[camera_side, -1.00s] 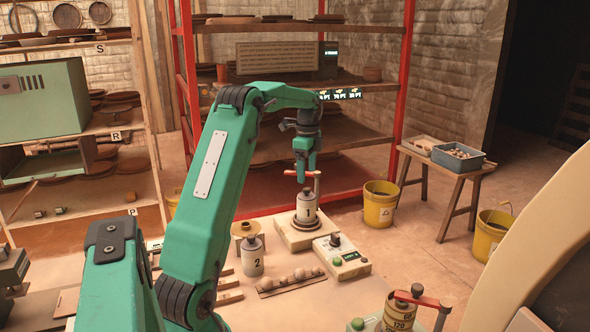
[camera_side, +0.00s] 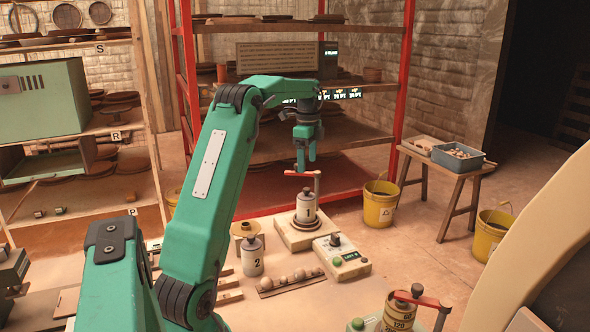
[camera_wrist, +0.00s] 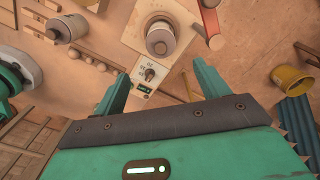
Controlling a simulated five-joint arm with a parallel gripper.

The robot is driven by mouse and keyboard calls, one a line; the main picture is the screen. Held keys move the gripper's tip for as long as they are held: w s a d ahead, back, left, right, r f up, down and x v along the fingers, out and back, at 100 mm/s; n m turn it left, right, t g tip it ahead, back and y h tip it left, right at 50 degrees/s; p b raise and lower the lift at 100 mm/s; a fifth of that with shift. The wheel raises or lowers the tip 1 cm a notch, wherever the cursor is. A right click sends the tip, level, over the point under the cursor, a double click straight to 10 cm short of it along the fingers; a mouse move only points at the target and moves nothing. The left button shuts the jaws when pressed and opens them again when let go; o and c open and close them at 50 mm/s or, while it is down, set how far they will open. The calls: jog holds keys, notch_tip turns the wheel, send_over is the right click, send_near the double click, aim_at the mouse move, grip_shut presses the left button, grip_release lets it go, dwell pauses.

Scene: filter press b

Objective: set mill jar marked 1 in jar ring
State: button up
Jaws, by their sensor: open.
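The mill jar marked 1 (camera_side: 307,204) is a grey jar standing upright on a pale square base (camera_side: 289,238). A dark ring (camera_side: 306,224) shows around its foot; how deep the jar sits in it I cannot tell. The jar also shows in the wrist view (camera_wrist: 160,40), from above. My gripper (camera_side: 303,166) is above the jar, apart from it, open and empty. Its two fingers (camera_wrist: 160,84) are spread in the wrist view, with the jar beyond the tips. A red arm on a post (camera_side: 317,184) stands beside the jar.
A jar marked 2 (camera_side: 252,257) stands to the left, near a row of balls (camera_side: 290,281). A control box (camera_side: 342,258) is right of the base. Another red-handled stand (camera_side: 420,301) is at front right. A yellow bucket (camera_side: 379,206) stands behind right.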

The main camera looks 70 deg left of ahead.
jog(key=s+d+r+n+t+y, duration=0.1)
jog(key=s+d+r+n, duration=0.15)
jog(key=d, duration=0.85)
jog(key=s+d+r+n+t, duration=0.15)
jog(key=d+r, duration=0.25)
jog(key=d, duration=0.7)
jog(key=s+d+f+n+t+h, duration=0.1)
jog(key=s+d+f+n+t, duration=0.2)
jog(key=s+d, duration=1)
notch_tip(320, 180, down, 3)
jog(key=shift+d+r+n, duration=0.2)
jog(key=shift+d+n, duration=0.8)
jog(key=shift+d, duration=0.15)
